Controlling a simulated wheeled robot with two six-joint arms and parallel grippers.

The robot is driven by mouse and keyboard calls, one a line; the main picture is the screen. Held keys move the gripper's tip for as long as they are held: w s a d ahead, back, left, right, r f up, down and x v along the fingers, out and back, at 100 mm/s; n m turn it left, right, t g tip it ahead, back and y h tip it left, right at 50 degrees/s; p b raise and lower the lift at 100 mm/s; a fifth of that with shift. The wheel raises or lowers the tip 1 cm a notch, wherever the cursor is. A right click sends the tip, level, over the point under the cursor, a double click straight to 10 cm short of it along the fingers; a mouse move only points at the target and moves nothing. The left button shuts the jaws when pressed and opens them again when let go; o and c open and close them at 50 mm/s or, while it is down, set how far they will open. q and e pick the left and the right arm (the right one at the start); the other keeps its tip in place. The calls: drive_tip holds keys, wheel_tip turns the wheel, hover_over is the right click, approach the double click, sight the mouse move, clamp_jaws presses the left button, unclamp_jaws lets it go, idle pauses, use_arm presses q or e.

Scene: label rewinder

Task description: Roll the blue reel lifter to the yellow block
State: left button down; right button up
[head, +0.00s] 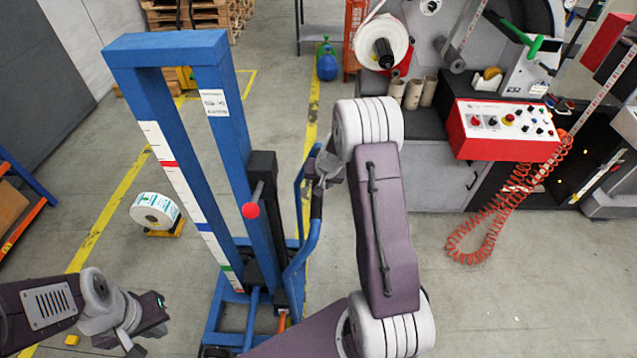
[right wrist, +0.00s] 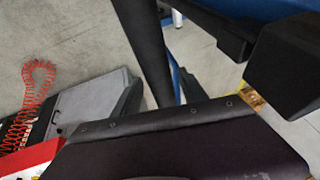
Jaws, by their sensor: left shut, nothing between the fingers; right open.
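The blue reel lifter (head: 222,125) stands upright on the floor left of centre in the head view. It has a blue frame, a white scale strip, a red knob and a blue push handle on its right. My right gripper (head: 318,175) is open at the handle's dark upper part; whether the handle lies between its fingers cannot be told. A blue part of the lifter fills the top right corner of the right wrist view (right wrist: 260,8). My left gripper (head: 155,315) is shut and empty at lower left, apart from the lifter. A small yellow block (head: 72,340) lies on the floor at lower left.
A label roll (head: 155,211) sits on a low yellow support left of the lifter. The rewinder's red control box (head: 505,130) and coiled red cable (head: 480,235) stand at right. Pallets (head: 200,15) are behind. A shelf (head: 20,210) is at far left. Floor between shelf and lifter is mostly free.

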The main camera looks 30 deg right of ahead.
clamp_jaws()
idle(1.3)
